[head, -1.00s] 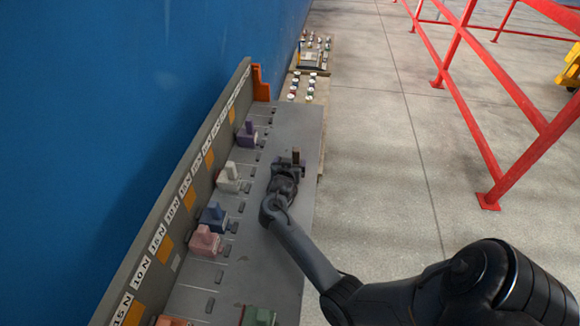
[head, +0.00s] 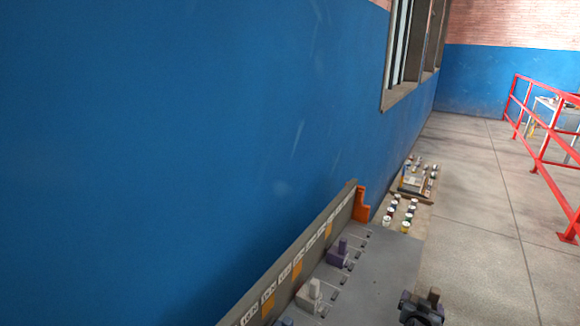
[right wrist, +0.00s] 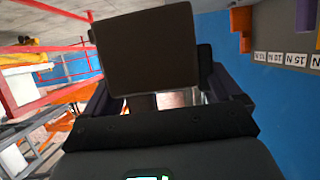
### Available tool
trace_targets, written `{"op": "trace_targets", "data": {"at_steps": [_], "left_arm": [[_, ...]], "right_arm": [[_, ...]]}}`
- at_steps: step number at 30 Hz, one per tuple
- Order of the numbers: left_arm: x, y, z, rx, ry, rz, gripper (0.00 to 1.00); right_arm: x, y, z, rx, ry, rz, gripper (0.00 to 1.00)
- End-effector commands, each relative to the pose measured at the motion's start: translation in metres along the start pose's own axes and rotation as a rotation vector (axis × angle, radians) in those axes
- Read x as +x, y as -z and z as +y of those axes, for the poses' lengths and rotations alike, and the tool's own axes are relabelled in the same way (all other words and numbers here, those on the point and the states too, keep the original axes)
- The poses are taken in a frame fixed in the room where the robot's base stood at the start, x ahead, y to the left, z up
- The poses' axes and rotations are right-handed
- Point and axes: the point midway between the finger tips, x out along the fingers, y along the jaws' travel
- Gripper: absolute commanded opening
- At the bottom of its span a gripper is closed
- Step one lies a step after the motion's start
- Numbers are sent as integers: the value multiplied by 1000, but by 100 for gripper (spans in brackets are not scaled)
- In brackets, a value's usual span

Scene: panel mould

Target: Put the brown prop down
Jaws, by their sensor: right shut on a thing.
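My right gripper (head: 421,309) is at the bottom right of the head view, over the right side of the grey panel surface (head: 385,262). It is shut on the brown prop (head: 434,295), whose top stands up between the fingers. In the right wrist view the brown prop (right wrist: 148,50) is a large dark brown block that fills the upper middle, with the fingers at its sides. Whether its underside touches the surface is hidden. My left gripper is not in view.
A purple block (head: 339,254) and a white block (head: 309,296) sit along the labelled upright board (head: 318,240). An orange bracket (head: 361,205) stands at its far end. Several small pots (head: 398,213) are beyond the panel. Red railings (head: 550,140) stand at the right.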

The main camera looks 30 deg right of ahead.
Motion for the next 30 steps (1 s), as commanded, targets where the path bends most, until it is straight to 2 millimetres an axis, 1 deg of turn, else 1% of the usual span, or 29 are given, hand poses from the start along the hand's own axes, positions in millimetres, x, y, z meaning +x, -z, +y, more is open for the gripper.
{"op": "trace_targets", "data": {"at_steps": [2,5,8,11,12,14,15,17,18,20,21,24,27,30], "left_arm": [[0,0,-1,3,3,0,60],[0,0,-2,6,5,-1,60],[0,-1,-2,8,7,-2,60],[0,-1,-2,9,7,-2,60],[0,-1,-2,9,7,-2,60],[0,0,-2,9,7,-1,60],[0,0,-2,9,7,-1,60],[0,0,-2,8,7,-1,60],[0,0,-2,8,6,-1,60],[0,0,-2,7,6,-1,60],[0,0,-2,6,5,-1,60],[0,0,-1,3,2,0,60],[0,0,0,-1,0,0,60],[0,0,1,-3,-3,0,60]], "right_arm": [[-5,-10,-3,-12,22,0,46],[-20,-21,-20,-38,84,1,46],[-42,-29,-47,-75,181,3,46],[-74,-40,-83,-127,306,1,46],[-90,-45,-98,-149,362,1,46],[-115,-52,-121,-184,447,2,46],[-133,-56,-135,-207,504,2,46],[-162,-62,-155,-241,588,2,46],[-181,-66,-167,-262,641,2,46],[-208,-71,-183,-293,716,2,46],[-226,-73,-192,-311,762,3,46],[-264,-76,-209,-351,858,3,46],[-296,-75,-222,-381,933,4,46],[-321,-72,-231,-407,994,5,46]]}}
